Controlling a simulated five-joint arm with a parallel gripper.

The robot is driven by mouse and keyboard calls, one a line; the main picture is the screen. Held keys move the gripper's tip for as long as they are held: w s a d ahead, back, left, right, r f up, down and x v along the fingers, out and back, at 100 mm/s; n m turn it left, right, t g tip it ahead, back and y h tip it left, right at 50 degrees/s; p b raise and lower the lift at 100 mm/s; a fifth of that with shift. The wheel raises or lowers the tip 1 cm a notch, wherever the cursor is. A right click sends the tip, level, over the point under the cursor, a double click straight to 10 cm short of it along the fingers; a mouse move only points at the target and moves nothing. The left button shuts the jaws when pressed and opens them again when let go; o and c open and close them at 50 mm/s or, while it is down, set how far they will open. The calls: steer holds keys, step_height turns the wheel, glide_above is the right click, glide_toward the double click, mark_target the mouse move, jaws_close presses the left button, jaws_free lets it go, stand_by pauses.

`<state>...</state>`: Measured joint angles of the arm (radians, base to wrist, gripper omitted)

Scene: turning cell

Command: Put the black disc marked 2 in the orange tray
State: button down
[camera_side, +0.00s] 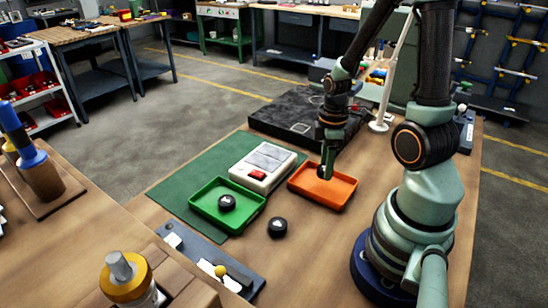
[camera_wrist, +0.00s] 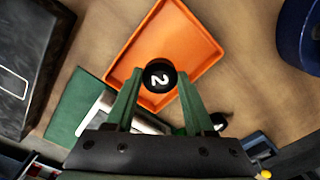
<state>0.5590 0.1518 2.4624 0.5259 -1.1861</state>
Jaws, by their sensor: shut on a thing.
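The black disc marked 2 (camera_wrist: 160,76) is between the green fingers of my gripper (camera_wrist: 157,84), with its white numeral facing the wrist camera. My gripper is shut on it. The orange tray (camera_wrist: 190,32) lies behind the disc in the wrist view. In the side view my gripper (camera_side: 325,170) points down over the left part of the orange tray (camera_side: 335,194). The disc's height above the tray floor is hard to tell. The tray holds nothing else that I can see.
A green tray (camera_side: 205,213) with a black disc (camera_side: 227,202) in it stands left. Another black disc (camera_side: 277,227) lies on the wooden table. A white box with a red button (camera_side: 262,166) sits between the trays, and a black slab (camera_side: 275,118) lies behind.

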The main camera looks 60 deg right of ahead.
steer(key=shift+f, duration=2)
steer(key=shift+f, duration=0.15)
steer(key=shift+c, duration=1.3)
jaws_free()
step_height(320, 180, up, 12)
steer(key=shift+r, duration=0.1)
steer(key=w+a+r+m+t, duration=0.2)
steer(key=a+r+m, duration=0.1)
steer(key=a+r, duration=0.3)
steer(key=w+a+r+m+t, duration=0.3)
steer(key=a+r, duration=0.3)
steer(key=a, duration=0.2)
steer(key=shift+a+m+t, duration=0.3)
steer(key=shift+m, duration=0.3)
